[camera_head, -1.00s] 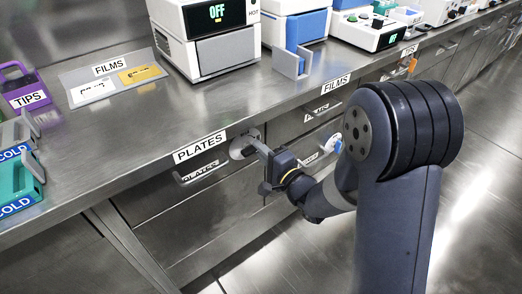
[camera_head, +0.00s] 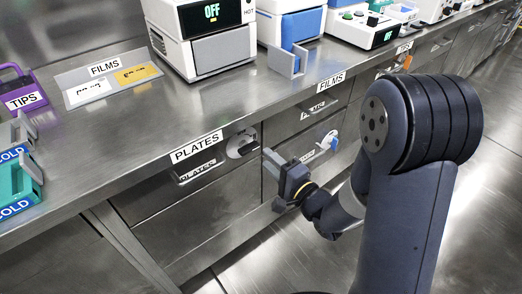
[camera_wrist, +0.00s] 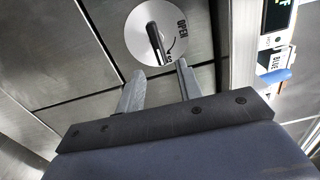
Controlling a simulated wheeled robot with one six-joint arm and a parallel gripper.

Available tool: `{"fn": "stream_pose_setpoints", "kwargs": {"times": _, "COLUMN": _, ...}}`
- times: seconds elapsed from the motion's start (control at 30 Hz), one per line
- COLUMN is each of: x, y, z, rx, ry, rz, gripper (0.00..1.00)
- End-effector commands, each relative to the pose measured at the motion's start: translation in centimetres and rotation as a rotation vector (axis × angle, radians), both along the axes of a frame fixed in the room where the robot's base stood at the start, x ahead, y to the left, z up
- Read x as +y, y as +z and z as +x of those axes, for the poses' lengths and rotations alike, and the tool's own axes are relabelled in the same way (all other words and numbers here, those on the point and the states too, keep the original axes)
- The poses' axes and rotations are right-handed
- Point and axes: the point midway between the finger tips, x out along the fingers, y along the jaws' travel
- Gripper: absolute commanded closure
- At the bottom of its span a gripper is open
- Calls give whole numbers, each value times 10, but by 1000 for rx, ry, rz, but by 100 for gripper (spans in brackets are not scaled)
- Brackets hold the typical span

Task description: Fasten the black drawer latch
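The black drawer latch is a dark bar handle on a round pale disc (camera_wrist: 155,32), marked with "OPEN" on its right side, at the top of the wrist view. In the head view the latch disc (camera_head: 241,144) sits at the upper right of the drawer front (camera_head: 160,194) below the PLATES label. The drawer front looks flush with the cabinet. My gripper (camera_wrist: 158,82) is open and empty in the wrist view, its fingers apart below the disc and clear of the handle. In the head view my gripper (camera_head: 274,162) is right of and below the latch.
A blue latch (camera_head: 329,142) is on the FILMS drawer to the right, and an orange latch (camera_head: 407,62) is further along. The steel counter (camera_head: 160,110) overhangs above and carries several devices. The floor in front is clear.

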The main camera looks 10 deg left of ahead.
Motion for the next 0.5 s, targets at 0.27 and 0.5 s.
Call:
{"fn": "stream_pose_setpoints", "kwargs": {"times": 0.27, "x": -33, "y": 0, "z": -27, "rx": 1, "ry": -3, "rz": -2, "gripper": 65}}
{"fn": "stream_pose_setpoints", "kwargs": {"times": 0.5, "x": -38, "y": 0, "z": -33, "rx": 0, "ry": -1, "rz": 0, "gripper": 65}}
